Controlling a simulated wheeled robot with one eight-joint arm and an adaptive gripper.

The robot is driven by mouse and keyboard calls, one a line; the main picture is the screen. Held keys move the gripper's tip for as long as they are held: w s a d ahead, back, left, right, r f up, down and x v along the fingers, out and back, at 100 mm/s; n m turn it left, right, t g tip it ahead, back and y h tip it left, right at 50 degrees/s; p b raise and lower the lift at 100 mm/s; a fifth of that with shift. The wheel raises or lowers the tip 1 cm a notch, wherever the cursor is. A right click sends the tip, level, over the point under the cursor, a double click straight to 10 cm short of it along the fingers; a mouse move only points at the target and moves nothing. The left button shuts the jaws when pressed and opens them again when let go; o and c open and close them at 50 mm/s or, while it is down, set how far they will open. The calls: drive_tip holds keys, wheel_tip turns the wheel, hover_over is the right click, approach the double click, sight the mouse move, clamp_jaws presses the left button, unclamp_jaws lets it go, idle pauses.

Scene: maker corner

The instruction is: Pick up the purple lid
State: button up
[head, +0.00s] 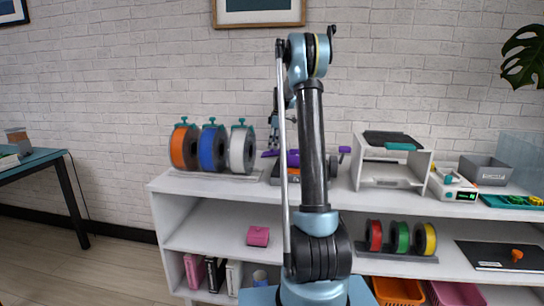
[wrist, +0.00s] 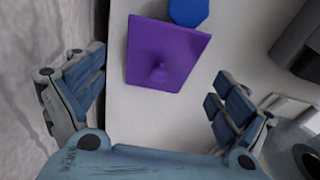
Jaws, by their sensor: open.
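A blue angular object (wrist: 188,11) is at the lid's far edge. A dark grey object (wrist: 298,35) stands to the right. Orange (head: 184,147), blue (head: 212,148) and white (head: 242,149) spools stand left on the shelf unit (head: 200,183). A white printer-like frame (head: 391,174) stands right.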

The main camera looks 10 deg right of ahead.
drive_tip(key=f, duration=0.1)
drive_tip(key=a+f, duration=0.1)
drive_tip(key=f, duration=0.1)
drive_tip(key=shift+w+f, duration=0.2)
drive_tip(key=shift+f, duration=0.05)
drive_tip(key=shift+c, duration=0.3)
drive_tip(key=c, duration=0.8)
drive_tip(key=shift+r, duration=0.1)
